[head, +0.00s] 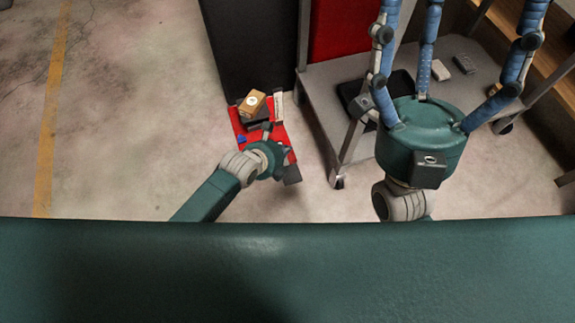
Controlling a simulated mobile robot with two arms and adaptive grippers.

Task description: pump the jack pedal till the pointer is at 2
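A red jack (240,123) stands on the floor at the foot of a dark panel. A pale upright strip (278,105) shows at its back right; marks and pointer are too small to read. A small blue part (241,139) shows at its left; I cannot tell whether this is the pedal. My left gripper (271,152) is over the front of the jack, seen from behind and hiding part of it; its fingertips are hidden. My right gripper (440,60) is large and near, at the right, with its blue fingers spread apart and nothing seen between them.
A brown box (252,104) with a white round mark sits above the jack. A dark panel (250,45) stands behind. A grey wheeled stand (325,90) at the right carries small grey blocks (440,70). The floor at the left is clear, with a yellow line (50,120).

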